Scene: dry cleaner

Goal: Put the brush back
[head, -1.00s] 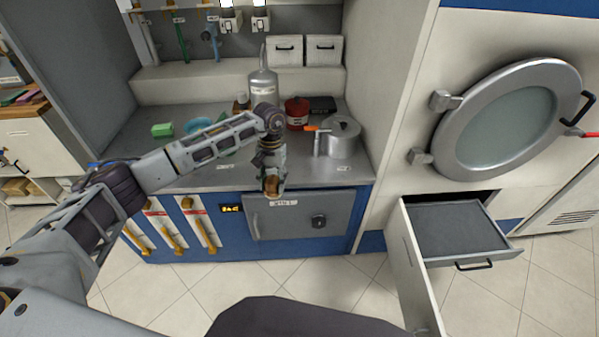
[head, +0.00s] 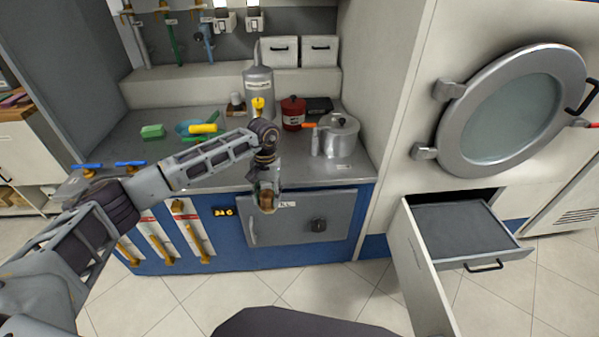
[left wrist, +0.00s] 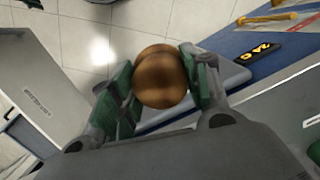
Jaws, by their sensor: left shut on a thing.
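My left gripper (head: 266,203) hangs in front of the grey panel on the blue counter front. It is shut on a brown, rounded, wood-like thing that I take to be the brush (left wrist: 160,78). In the left wrist view, the green-padded fingers of the gripper (left wrist: 162,82) press it from both sides. Only its rounded end shows; any bristles are hidden. In the head view the brush (head: 266,197) is small and mostly covered by the gripper. My right gripper is not in view.
A drawer (head: 457,233) stands open at the right, below the round machine door (head: 510,112). The tiled floor in front is clear.

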